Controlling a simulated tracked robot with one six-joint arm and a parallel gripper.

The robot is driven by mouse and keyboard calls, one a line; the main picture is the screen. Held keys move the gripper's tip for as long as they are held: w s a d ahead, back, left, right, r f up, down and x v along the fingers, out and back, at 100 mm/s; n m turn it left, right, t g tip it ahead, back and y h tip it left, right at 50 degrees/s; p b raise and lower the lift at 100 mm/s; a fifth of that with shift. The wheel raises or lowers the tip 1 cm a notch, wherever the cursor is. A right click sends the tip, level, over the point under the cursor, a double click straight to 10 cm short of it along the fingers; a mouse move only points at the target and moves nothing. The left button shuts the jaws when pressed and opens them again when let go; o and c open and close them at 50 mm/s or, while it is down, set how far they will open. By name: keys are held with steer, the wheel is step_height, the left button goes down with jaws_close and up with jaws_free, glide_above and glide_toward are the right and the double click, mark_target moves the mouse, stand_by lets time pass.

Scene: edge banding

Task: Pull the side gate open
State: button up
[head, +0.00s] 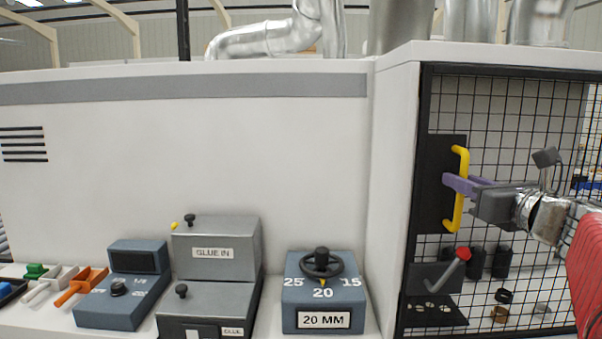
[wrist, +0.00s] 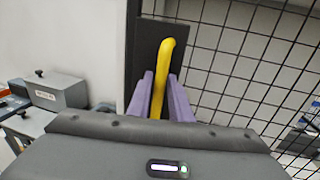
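The side gate (head: 520,130) is a dark-framed panel of black wire mesh at the right of the head view. It sits flush in its frame and looks closed. A yellow bow handle (head: 459,214) stands upright on a black plate (head: 433,210) at the gate's left side. My gripper (head: 458,184) is at the middle of the handle, reaching in from the right. In the wrist view its purple fingers lie close on both sides of the yellow handle (wrist: 167,55), seemingly shut on it. The lower part of the handle is hidden by my gripper body there.
A white machine wall (head: 200,150) stands left of the gate. A blue dial box (head: 322,295) and grey glue boxes (head: 215,250) sit on the ledge before it. A red-knobbed lever (head: 457,267) shows at the gate's lower left, below my gripper.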

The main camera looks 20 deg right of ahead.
jaws_close()
steer(key=shift+d, duration=0.3)
steer(key=shift+s+a, duration=0.1)
steer(key=shift+a, duration=0.05)
steer(key=shift+s, duration=0.15)
